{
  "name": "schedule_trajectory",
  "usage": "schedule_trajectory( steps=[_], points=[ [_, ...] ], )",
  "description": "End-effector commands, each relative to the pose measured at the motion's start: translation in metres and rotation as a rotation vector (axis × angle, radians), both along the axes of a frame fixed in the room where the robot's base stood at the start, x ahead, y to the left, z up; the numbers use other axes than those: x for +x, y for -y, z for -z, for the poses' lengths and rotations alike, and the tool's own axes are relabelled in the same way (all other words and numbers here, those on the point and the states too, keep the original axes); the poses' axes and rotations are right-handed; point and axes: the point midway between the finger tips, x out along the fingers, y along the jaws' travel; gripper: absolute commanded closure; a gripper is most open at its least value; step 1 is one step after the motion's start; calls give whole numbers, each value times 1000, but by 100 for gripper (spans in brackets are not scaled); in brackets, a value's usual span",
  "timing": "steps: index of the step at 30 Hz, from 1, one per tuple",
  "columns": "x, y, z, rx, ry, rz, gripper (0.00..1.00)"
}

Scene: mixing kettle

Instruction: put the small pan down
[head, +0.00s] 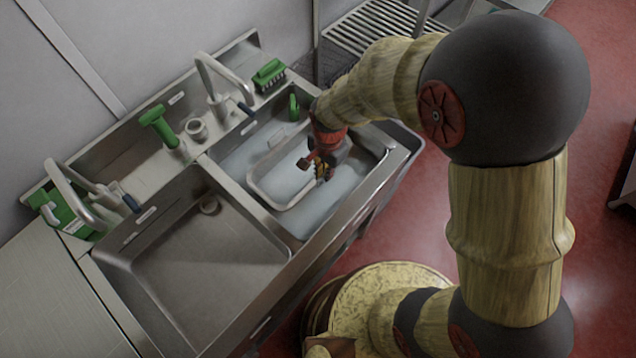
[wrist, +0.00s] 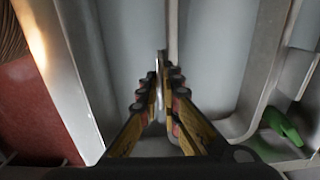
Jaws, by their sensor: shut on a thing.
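The small pan (head: 258,190) is a pale metal rectangular container in the right-hand sink basin (head: 368,172). My gripper (head: 315,166) reaches down into that basin at the pan's right side. In the wrist view the fingers of my gripper (wrist: 163,82) are shut on the thin rim of the pan (wrist: 215,75), and its inside opens to the right. The rim passes between the fingertips. The pan looks roughly level in the head view. I cannot tell whether its underside touches the basin floor. My gripper hides part of its right side.
The left basin (head: 205,265) is empty apart from its drain. Taps (head: 222,85), a green brush (head: 268,73) and a green-handled tool (head: 158,124) stand along the back ledge. A green object (head: 293,107) is at the right basin's back wall. A wire rack (head: 372,28) stands beyond.

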Motion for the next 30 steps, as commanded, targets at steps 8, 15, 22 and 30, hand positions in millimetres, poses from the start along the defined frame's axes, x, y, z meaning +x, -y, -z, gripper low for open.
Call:
schedule_trajectory(
  steps=[8,15,22,30],
  points=[
    [1,0,37,1,2,0,100],
    [1,0,66,1,1,0,100],
    [1,0,71,1,2,-1,100],
    [0,0,75,0,0,-1,92]
  ],
)
